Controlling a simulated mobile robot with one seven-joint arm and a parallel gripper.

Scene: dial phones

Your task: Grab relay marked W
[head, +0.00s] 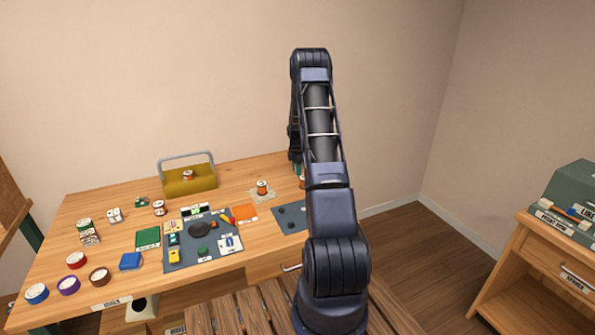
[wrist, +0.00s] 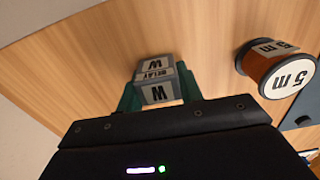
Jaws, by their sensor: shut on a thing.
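The relay marked W (wrist: 155,72) is a small grey block with white labels reading "W" and "RELAY", upside down in the wrist view. My gripper (wrist: 158,88) has its two green fingers on either side of the relay and is shut on it. The relay is over the wooden table; I cannot tell whether it touches the top. In the head view my arm hides the gripper and the relay.
A copper-coloured spool labelled "5 m" (wrist: 278,66) stands right of the relay in the wrist view. The table (head: 110,215) also carries a yellow toolbox (head: 190,182), a grey mat (head: 180,262) with small parts, and several tape rolls at the front left.

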